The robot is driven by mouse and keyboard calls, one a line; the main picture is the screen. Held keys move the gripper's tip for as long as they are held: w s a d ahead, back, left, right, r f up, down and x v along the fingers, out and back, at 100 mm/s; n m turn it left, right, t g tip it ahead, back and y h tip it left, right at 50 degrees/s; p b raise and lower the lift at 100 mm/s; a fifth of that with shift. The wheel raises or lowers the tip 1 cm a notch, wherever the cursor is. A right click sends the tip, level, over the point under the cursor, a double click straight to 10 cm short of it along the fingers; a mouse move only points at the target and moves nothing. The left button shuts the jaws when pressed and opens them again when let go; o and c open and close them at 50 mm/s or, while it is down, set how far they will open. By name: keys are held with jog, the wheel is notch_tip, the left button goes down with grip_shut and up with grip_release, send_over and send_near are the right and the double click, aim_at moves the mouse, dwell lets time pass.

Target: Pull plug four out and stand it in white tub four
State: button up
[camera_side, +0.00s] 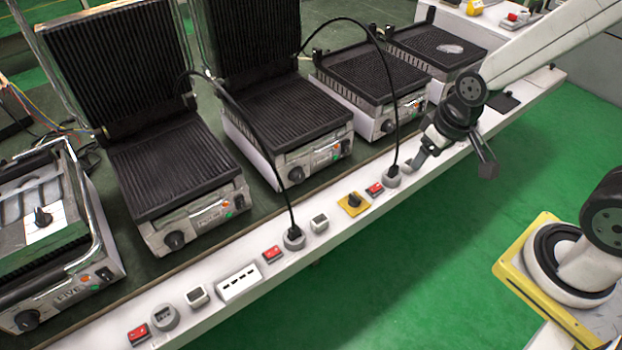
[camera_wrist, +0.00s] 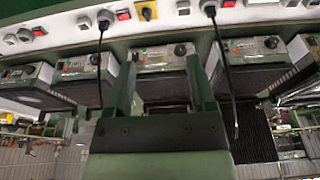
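No number is readable on either. My gripper (camera_side: 452,166) is open and empty, near the right plug (camera_side: 392,177); its fingers also show in the wrist view (camera_wrist: 160,62).
A yellow-plated knob (camera_side: 353,204) and a red switch (camera_side: 375,189) lie between the plugs. Another red switch (camera_side: 272,254) and a white strip (camera_side: 239,284) are farther left. Another white tub (camera_side: 197,297) stands beside an empty socket (camera_side: 163,317). Grills line the back; cables arch above the ledge.

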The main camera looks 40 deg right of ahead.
jog(key=shift+o, duration=0.7)
jog(key=shift+w, duration=0.1)
jog(key=t, duration=0.8)
send_over(294, 235)
jog(key=s+d, duration=0.2)
notch_tip(294, 235, down, 24)
jog(key=s+a+f+t, duration=0.1)
jog(key=s+f+t, duration=0.2)
jog(key=f, duration=0.6)
jog(key=shift+s+f, duration=0.2)
jog(key=shift+s, duration=0.35)
